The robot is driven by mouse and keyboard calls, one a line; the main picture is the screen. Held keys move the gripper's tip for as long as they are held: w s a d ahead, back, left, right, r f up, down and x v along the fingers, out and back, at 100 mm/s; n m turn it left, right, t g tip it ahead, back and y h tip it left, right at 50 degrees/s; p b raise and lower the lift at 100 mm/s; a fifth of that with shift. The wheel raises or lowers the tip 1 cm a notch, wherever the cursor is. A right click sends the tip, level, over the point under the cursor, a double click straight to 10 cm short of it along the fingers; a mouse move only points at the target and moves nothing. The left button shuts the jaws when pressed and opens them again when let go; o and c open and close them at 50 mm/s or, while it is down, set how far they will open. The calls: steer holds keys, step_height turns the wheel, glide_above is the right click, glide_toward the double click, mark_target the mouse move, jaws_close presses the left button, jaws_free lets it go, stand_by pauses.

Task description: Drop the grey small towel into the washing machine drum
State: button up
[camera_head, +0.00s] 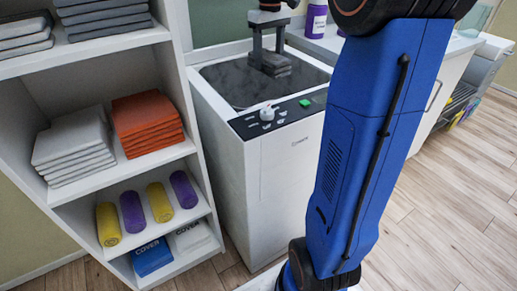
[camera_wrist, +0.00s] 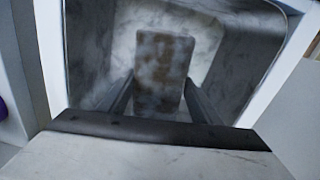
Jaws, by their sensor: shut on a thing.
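The grey small towel (camera_head: 270,62) is folded and hangs between the fingers of my gripper (camera_head: 269,52), which is shut on it. In the wrist view the towel (camera_wrist: 163,72) sits between the two fingers (camera_wrist: 158,97), with a mottled grey-brown surface. The white washing machine (camera_head: 285,158) is a top-loader, and its top is open. The towel and fingers are over the drum opening (camera_head: 235,82), near its far right part in the head view. The drum's grey marbled inside (camera_wrist: 215,35) surrounds the towel in the wrist view. I cannot tell how deep the towel is.
A white shelf unit (camera_head: 188,100) stands left of the machine, with folded grey towels (camera_head: 72,148), orange towels (camera_head: 148,122) and rolled items on it. A purple bottle (camera_head: 316,20) stands on the counter behind. Wooden floor (camera_head: 440,215) is clear at right.

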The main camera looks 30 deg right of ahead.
steer(key=shift+f, duration=0.85)
steer(key=o, duration=1.2)
steer(key=shift+r, duration=0.1)
step_height(320, 180, up, 17)
steer(key=shift+r, duration=0.1)
